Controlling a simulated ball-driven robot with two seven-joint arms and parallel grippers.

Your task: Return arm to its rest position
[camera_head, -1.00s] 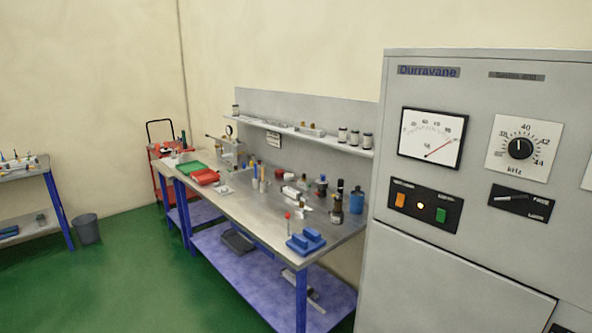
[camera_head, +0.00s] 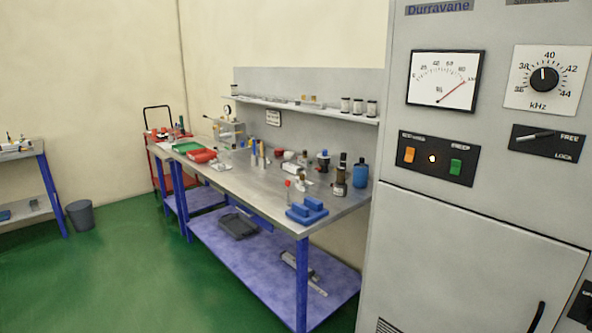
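Neither of my grippers nor any part of my arms shows in the head view, so their pose and state are hidden. In front of me on the right stands a grey Durravane cabinet (camera_head: 440,215). It has a dial gauge (camera_head: 444,78), a black kHz knob (camera_head: 544,79), an orange switch (camera_head: 409,154), a green switch (camera_head: 456,167) and a lever (camera_head: 535,136) beside the words FREE and LOCK. The lever lies nearly level, its tip to the left.
A long metal workbench (camera_head: 262,202) with blue legs carries bottles, trays and a blue block (camera_head: 307,211). A red cart (camera_head: 158,152) stands behind it. A grey bin (camera_head: 81,215) stands near a left table (camera_head: 22,156). The green floor (camera_head: 130,275) between is clear.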

